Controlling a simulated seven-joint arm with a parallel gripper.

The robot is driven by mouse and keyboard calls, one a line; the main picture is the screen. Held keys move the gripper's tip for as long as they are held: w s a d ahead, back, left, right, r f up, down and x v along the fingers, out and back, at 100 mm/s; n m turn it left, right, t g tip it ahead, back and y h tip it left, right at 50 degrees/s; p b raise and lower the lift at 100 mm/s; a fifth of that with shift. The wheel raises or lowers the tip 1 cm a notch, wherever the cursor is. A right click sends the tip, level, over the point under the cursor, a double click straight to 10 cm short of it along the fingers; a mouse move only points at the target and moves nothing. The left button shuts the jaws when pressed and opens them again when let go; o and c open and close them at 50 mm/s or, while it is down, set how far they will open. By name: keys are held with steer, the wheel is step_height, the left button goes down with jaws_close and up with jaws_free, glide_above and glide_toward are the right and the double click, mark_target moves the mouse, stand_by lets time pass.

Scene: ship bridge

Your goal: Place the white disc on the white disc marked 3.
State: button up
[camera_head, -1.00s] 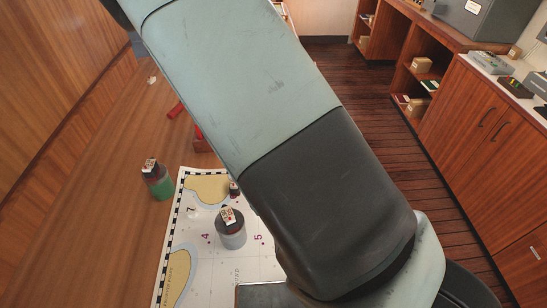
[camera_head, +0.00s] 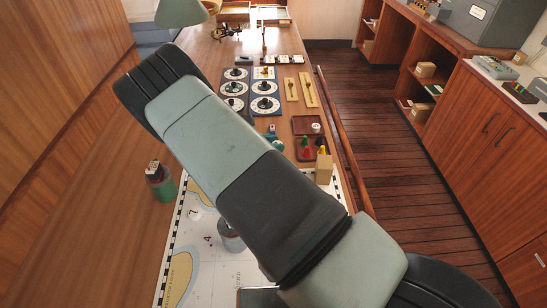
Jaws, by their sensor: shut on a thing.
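My gripper is not in view; only links of my arm show, crossing the middle of the picture. A small white round piece (camera_head: 316,127) lies in a brown tray (camera_head: 299,123) to the right of the arm. A pale round spot marked 7 (camera_head: 193,212) shows on the chart (camera_head: 212,268); I cannot tell whether it is a disc or print. I cannot make out a white disc marked 3. My arm hides much of the chart and part of the table.
Several round dials on dark square plates (camera_head: 236,86) stand beyond the arm. A green-based pot (camera_head: 162,188) stands left of the chart. A grey cylinder (camera_head: 230,240) on the chart is partly hidden. A wooden block (camera_head: 324,168) and coloured pegs (camera_head: 305,144) are at right.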

steer(key=shift+f, duration=2.75)
steer(key=o, duration=1)
steer(key=shift+f, duration=0.1)
